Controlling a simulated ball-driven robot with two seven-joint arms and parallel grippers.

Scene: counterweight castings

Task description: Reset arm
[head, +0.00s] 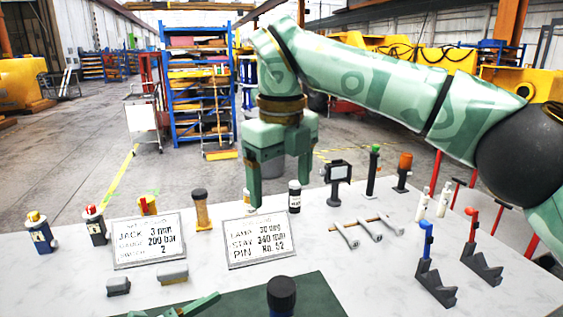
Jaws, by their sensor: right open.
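My right arm (370,82) reaches in from the right, across the top of the view, and its forearm end bends down. My right gripper (280,192) points down over the back middle of the white table (330,290). Its two fingers are spread apart with nothing between them. The left fingertip shows just above the top edge of a sign reading LAMP, STAY and PIN (258,243); I cannot tell if they touch.
Another sign (148,240), a tan-bodied bottle (202,210), a small screen (337,178), grey levers (361,230) and black stepped blocks (436,287) stand around.

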